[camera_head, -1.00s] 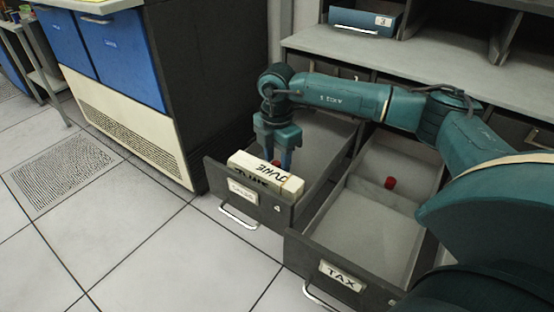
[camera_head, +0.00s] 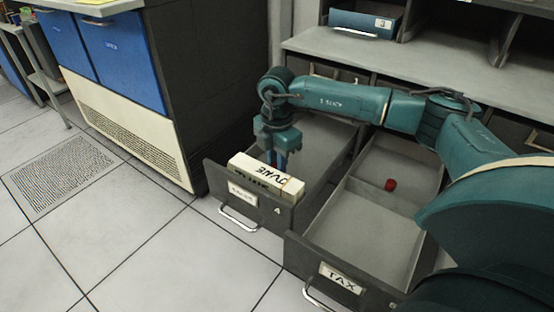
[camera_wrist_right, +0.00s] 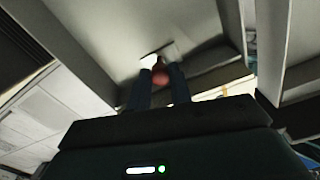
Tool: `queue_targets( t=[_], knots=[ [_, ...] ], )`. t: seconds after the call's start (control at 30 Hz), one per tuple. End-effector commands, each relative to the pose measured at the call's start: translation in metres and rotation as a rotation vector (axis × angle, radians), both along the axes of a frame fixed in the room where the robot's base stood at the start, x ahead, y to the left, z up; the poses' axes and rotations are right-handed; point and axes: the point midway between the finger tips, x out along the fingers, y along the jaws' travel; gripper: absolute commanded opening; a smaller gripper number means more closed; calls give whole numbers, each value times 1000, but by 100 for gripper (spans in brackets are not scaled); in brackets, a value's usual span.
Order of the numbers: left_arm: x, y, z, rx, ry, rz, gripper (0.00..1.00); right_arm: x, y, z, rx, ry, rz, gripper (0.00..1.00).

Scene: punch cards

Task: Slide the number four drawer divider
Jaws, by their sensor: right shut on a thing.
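The number four drawer (camera_head: 230,186) is pulled out, with a light label, a "4" and a metal handle on its front. A white card block (camera_head: 266,175) marked "JUNE" lies at its front end. My right gripper (camera_head: 279,163) reaches down into this drawer just behind the block. In the wrist view, the gripper (camera_wrist_right: 158,84) is shut on a red knob (camera_wrist_right: 160,74), which appears to belong to the drawer's divider. The divider's plate is hard to make out, and the head view hides the knob. My left gripper is not in view.
The open TAX drawer (camera_head: 318,257) stands to the right, with a divider and red knob (camera_head: 390,184) inside. A blue box (camera_head: 362,21) marked "3" sits on the shelf above. A cabinet with blue panels (camera_head: 128,60) stands left. The tiled floor in front is clear.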

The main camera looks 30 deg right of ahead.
Motion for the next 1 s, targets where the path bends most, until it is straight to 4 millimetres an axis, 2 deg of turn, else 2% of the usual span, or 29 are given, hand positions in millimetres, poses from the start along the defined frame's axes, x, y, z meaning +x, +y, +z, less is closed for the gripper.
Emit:
queue_targets(
  t=[0.17,0.27,0.5,0.7,1.0],
  knots=[
    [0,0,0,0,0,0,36,0,-1,0,0,1,-1,0],
    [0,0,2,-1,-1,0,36,5,-12,1,0,1,-5,0],
    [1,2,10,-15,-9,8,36,30,-70,2,-1,0,-9,0],
    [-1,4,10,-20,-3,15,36,42,-100,1,0,-1,-4,0],
    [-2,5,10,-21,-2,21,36,44,-107,1,-1,-2,1,0]
  ],
)
